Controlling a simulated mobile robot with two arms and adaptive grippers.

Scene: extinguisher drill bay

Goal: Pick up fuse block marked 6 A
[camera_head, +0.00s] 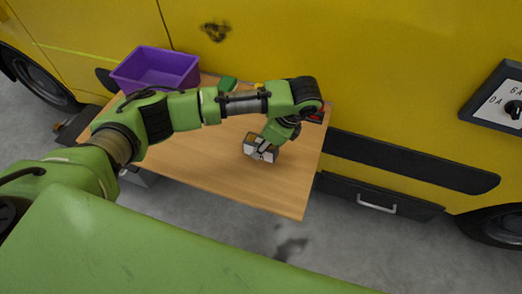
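A small grey and white block (261,153), perhaps the fuse block, is on the wooden table near its right part. Any marking on it is too small to read. My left arm reaches in from the left across the table. My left gripper (264,148) points down right at the block and partly covers it. I cannot tell whether its fingers are closed on the block or only around it. My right gripper is out of view.
A purple bin (156,70) stands at the table's back left. A green object (228,84) and a partly hidden red item (317,114) lie near the back edge. The yellow vehicle (400,60) stands behind, with a dial panel (500,99) at right. The table's (220,180) front is clear.

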